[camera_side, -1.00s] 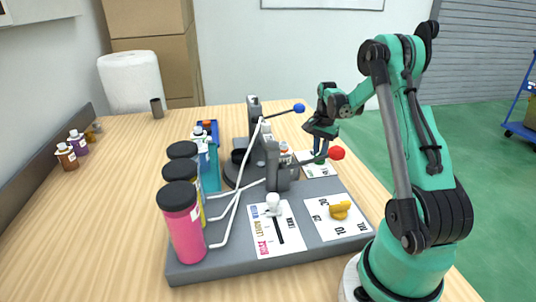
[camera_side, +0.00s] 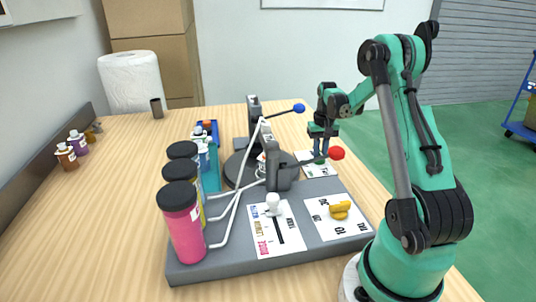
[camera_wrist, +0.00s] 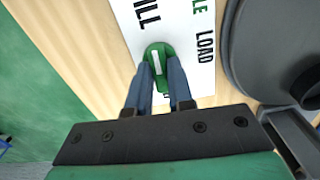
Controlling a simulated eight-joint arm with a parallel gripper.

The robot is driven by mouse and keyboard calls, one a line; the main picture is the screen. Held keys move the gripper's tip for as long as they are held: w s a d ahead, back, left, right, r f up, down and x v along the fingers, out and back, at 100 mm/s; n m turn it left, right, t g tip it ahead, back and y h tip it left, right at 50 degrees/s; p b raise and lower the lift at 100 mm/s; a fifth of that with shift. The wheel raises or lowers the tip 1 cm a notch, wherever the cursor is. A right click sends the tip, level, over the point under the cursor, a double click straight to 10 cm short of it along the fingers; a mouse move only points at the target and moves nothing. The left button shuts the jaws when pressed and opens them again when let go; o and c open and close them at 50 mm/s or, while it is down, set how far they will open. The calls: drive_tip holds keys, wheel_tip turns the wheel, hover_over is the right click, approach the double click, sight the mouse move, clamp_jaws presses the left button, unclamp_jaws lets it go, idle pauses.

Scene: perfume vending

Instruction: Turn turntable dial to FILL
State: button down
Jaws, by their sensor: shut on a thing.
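The green turntable dial (camera_wrist: 160,58) sits on a white card (camera_wrist: 180,40) in the wrist view. A white line on it points up the picture, leaning slightly left. FILL is printed above and left of the dial, LOAD to its right, and a cut-off word ending in LE farther up. My gripper (camera_wrist: 162,78) is shut on the dial, one blue finger on each side. In the side view my gripper (camera_side: 321,152) points down at the card, and the dial is mostly hidden. The dark round turntable (camera_side: 238,170) stands to its left.
Levers with a red ball (camera_side: 336,153) and a blue ball (camera_side: 299,108) stick out near my gripper. A yellow dial (camera_side: 341,210) and a white slider knob (camera_side: 273,202) are in front. Pink, yellow and dark-capped bottles (camera_side: 184,225) stand at left.

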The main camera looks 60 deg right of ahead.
drive_tip(key=shift+n, duration=0.5)
drive_tip(key=c, duration=0.8)
unclamp_jaws()
drive_tip(key=shift+r, duration=0.15)
drive_tip(key=shift+r, duration=2.7)
